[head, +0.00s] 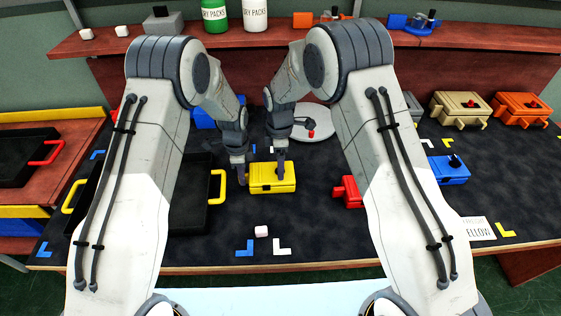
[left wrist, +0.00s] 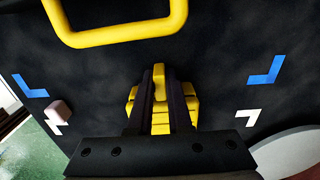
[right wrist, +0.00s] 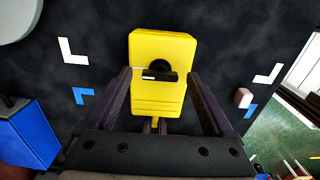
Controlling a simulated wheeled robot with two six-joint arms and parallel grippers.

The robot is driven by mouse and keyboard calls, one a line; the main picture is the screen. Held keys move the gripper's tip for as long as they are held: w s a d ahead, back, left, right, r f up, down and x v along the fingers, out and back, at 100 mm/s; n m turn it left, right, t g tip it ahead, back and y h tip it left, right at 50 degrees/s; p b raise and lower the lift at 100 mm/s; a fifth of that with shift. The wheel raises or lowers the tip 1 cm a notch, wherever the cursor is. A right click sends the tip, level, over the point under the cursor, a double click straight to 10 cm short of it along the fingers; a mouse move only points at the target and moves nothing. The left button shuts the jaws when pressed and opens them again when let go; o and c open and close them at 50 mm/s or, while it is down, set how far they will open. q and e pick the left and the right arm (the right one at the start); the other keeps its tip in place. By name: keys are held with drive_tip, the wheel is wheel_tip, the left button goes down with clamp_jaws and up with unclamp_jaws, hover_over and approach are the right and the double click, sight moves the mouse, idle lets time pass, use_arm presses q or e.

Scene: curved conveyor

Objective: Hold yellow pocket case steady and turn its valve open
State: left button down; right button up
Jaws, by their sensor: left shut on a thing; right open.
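The yellow pocket case (head: 272,186) lies on the dark mat in the middle of the head view. My left gripper (head: 243,180) is shut on the left end of the case; the left wrist view shows its fingers closed on a narrow yellow part (left wrist: 159,80). The black valve (right wrist: 158,72) sits on top of the case, with a dark bar across it in the right wrist view. My right gripper (right wrist: 158,85) is open over the case, its fingers on either side of the valve and apart from it. In the head view my right gripper (head: 281,172) hides the valve.
A black tray with yellow handles (head: 218,185) stands left of the case. A red case (head: 347,192) and a blue case (head: 449,169) lie to the right. A small pink cube (head: 261,231) is in front. A round grey plate (head: 318,115) is behind.

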drive_tip(key=shift+c, duration=0.3)
drive_tip(key=c, duration=1.3)
drive_tip(key=shift+m, duration=0.3)
drive_tip(key=m, duration=0.3)
drive_tip(key=shift+m, duration=0.4)
drive_tip(key=m, duration=0.4)
drive_tip(key=shift+m, duration=0.3)
drive_tip(key=m, duration=0.4)
drive_tip(key=shift+m, duration=2.4)
